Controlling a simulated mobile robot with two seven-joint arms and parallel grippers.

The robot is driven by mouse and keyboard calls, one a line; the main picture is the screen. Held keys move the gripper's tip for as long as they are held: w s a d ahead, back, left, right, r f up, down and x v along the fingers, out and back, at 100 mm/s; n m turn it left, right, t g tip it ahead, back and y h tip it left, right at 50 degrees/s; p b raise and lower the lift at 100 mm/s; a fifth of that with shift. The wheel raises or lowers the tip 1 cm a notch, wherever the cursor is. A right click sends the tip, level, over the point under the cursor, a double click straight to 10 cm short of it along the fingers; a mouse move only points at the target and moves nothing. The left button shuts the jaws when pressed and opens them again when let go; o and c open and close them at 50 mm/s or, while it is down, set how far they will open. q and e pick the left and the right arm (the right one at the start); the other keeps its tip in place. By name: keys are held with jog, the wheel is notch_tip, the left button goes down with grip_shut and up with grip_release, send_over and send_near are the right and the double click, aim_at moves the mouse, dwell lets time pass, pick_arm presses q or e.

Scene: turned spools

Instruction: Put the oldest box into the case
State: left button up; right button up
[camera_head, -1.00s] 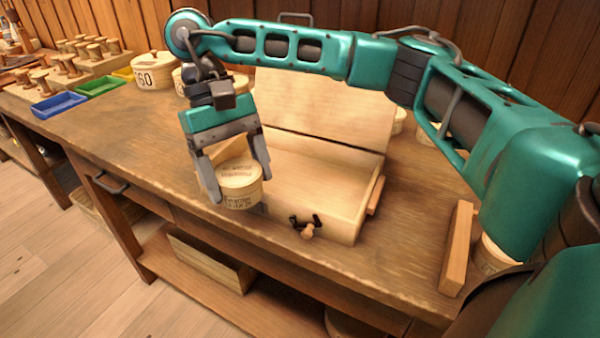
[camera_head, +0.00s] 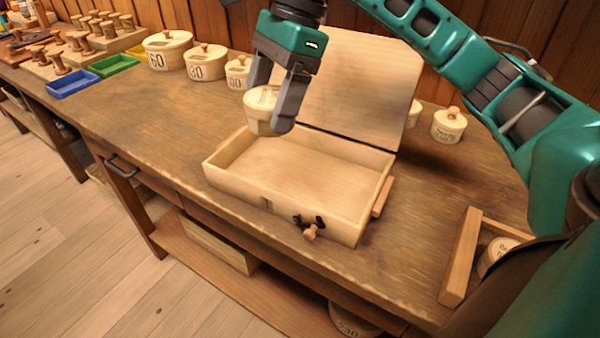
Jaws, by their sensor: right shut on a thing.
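My right gripper (camera_head: 276,101) is shut on a round wooden box (camera_head: 262,106) with a pale lid. It holds the box in the air above the back left part of the case. The print on the box is too small to read here. The wooden case (camera_head: 230,187) stands open on the bench, with its lid (camera_head: 350,85) raised at the back. The inside of the case looks empty. A dark latch with a wooden knob (camera_head: 311,231) is on its front. My left gripper is not in view.
Lidded round boxes marked 60 (camera_head: 168,52) and 30 (camera_head: 205,64) and a smaller one (camera_head: 238,72) stand at the back left. Another box (camera_head: 449,125) stands right of the case. A wooden holder (camera_head: 462,257) with a box is front right. The bench left of the case is clear.

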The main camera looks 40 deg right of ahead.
jog(key=r+m, duration=0.1)
jog(key=m, duration=0.1)
jog(key=d+r+m+t, duration=0.1)
jog(key=m, duration=0.1)
jog(key=d+r+m+t+h+p, duration=0.1)
jog(key=m, duration=0.1)
jog(key=shift+d+r, duration=0.15)
jog(key=shift+r, duration=0.15)
jog(key=m, duration=0.1)
jog(key=d+r+m+t, duration=0.1)
jog(key=m, duration=0.1)
jog(key=shift+s+r+h, duration=0.1)
jog(key=shift+r+h, duration=0.1)
jog(key=shift+h, duration=0.2)
jog(key=shift+d+m, duration=0.1)
jog(key=shift+m, duration=0.2)
jog(key=b, duration=0.3)
send_near(285, 184)
jog(key=shift+w+a, duration=0.65)
jog(key=shift+w, duration=0.05)
jog(key=shift+f, duration=0.25)
notch_tip(285, 184, down, 4)
jog(key=shift+r+b, duration=0.1)
jog(key=shift+b, duration=0.25)
jog(key=shift+f, duration=0.35)
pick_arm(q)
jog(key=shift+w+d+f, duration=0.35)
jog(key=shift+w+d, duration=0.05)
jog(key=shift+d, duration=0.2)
